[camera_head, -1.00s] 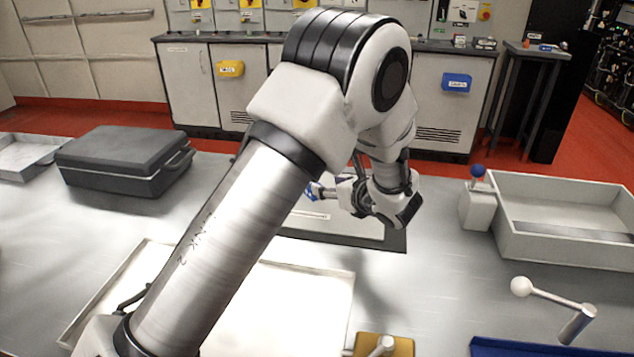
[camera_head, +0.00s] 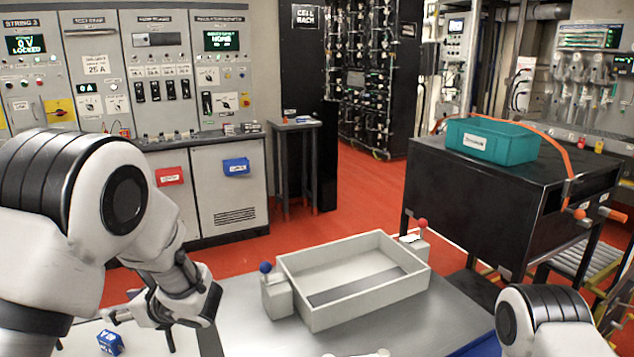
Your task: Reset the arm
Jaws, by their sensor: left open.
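My left arm comes in from the left edge. Its gripper (camera_head: 125,322) hangs over the left end of the table, fingers pointing left, open and with nothing visible between them. A small blue object with white marks (camera_head: 110,342) lies on a pale surface just below and left of the fingers, apart from them as far as I can tell. Of my right arm, only a white and black joint shows at the bottom right; its gripper is out of view.
A grey open tray (camera_head: 352,312) sits on the table, with a blue-knobbed block (camera_head: 276,294) and a red-knobbed block (camera_head: 415,245) at its ends. A black cart (camera_head: 480,200) carries a teal bin (camera_head: 493,139). Grey cabinets (camera_head: 229,185) stand behind. Red floor between is clear.

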